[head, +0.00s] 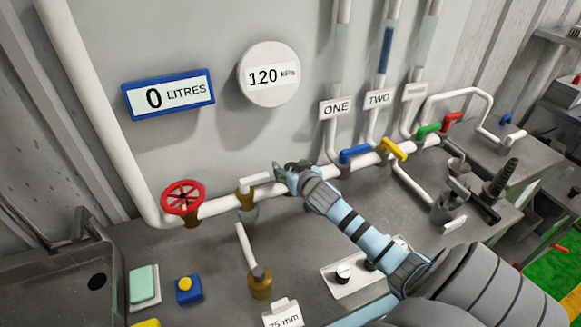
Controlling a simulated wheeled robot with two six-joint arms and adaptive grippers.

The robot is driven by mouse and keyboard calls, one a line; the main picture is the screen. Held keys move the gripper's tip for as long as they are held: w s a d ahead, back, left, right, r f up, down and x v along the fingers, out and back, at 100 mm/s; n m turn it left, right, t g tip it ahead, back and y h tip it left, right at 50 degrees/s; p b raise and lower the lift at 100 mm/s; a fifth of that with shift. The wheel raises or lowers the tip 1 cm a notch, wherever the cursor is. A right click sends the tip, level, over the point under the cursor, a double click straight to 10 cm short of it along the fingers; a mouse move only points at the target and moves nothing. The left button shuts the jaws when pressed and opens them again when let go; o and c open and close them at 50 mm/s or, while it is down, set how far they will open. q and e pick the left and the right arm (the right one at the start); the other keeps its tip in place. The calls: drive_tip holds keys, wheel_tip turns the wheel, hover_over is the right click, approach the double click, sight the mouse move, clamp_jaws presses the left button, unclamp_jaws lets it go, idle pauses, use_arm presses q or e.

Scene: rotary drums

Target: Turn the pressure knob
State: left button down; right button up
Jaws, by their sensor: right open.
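A small black knob (344,272) sits on a white panel (350,290) on the bench top; a second dark knob beside it is partly hidden by my right arm. I cannot read a label that tells which knob sets pressure. My right gripper (284,173) is open and empty, at the white pipe past the panel. It is close to a brass valve fitting (245,197) with a white handle; I cannot tell whether they touch. A round white gauge (269,74) on the wall reads 120, with a small unit. My left gripper is not in view.
A red handwheel (183,197) is on the pipe at the left. Blue (355,153), yellow (394,149), green and red levers stand at the right. A brass fitting with a white upright pipe (248,252) rises from the bench. A sink (98,281) is at the lower left.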

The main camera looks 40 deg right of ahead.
drive_tip(key=shift+w+d, duration=0.1)
drive_tip(key=shift+s+r, duration=0.1)
drive_tip(key=shift+s, duration=0.25)
drive_tip(key=shift+c, duration=0.4)
drive_tip(key=shift+w, duration=0.1)
drive_tip(key=c, duration=1.1)
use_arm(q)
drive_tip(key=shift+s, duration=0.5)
